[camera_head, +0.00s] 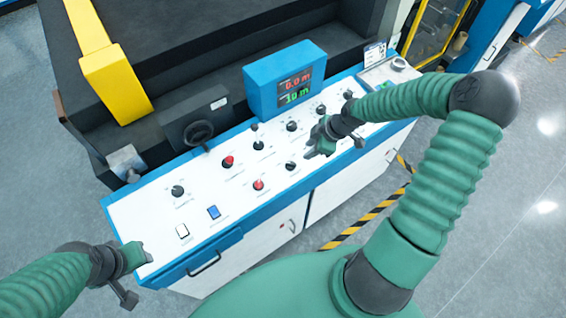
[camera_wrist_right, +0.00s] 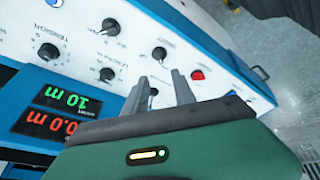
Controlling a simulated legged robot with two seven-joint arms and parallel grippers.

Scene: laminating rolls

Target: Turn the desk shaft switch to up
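The control desk (camera_head: 150,205) has a sloped white panel with several black rotary switches and red-marked ones. I cannot read which label names the desk shaft switch. My right gripper (camera_head: 312,150) is over the right half of the panel. In the right wrist view the two fingers of that gripper (camera_wrist_right: 160,78) are apart, with nothing held between them. A black knob (camera_wrist_right: 152,92) shows close by the left finger; contact cannot be told. Another black knob (camera_wrist_right: 159,53) lies just past the fingertips. My left gripper (camera_head: 142,255) is at the panel's lower left corner, its finger opening unclear.
A blue display box (camera_head: 285,80) with red and green digits stands behind the panel. A black handwheel (camera_head: 198,132) is at the back left. A blue rocker switch (camera_head: 213,212) and a white one (camera_head: 182,231) are at the lower left. A red knob (camera_wrist_right: 198,74) is beside the right finger.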

